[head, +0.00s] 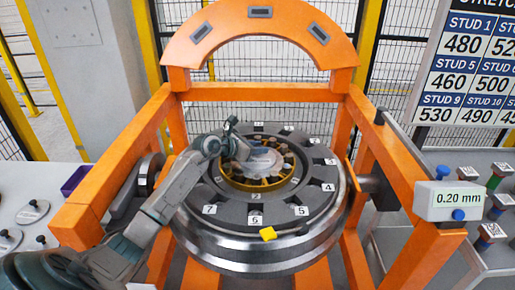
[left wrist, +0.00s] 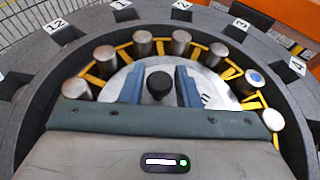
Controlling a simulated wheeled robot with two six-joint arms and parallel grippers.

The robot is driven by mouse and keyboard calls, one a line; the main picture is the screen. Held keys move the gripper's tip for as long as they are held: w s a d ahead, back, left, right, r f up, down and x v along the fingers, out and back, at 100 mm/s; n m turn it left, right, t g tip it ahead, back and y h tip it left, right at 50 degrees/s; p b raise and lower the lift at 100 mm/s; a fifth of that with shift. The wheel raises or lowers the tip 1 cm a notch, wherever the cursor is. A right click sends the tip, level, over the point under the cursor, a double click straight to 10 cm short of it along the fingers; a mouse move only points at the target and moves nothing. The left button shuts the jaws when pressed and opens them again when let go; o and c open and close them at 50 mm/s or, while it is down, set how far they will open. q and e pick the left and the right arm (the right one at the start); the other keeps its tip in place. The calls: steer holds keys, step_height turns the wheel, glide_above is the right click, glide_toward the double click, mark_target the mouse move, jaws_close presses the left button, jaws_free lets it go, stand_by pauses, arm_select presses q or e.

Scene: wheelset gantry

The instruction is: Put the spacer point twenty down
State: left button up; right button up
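The spacer (head: 262,160) is a silver disc inside the ring of rollers of the wheel bearing. In the left wrist view the spacer (left wrist: 212,88) shows printed lettering, mostly hidden, and a black knob in its middle. My left gripper (head: 240,150) is over the bearing. In the left wrist view my left gripper (left wrist: 160,85) has its two blue fingers close against both sides of the black knob. I cannot tell whether the disc rests on the bearing or hangs slightly above it. My right gripper is not in view.
The dark numbered ring (head: 215,190) surrounds the bearing, with a yellow marker (head: 267,233) at its front. An orange gantry (head: 400,170) frames it. A box reading 0.20 mm (head: 440,202) stands right. Knobbed discs (head: 32,211) lie on the left table.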

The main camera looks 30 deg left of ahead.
arm_select(q)
steer(key=shift+o, duration=1.1)
steer(key=shift+r, duration=0.15)
steer(key=shift+s+a, duration=0.25)
steer(key=shift+s, duration=0.1)
steer(key=b+v, duration=0.2)
steer(key=v, duration=0.7)
steer(key=shift+b, duration=0.4)
steer(key=shift+v, duration=1.1)
steer(key=shift+r, duration=0.15)
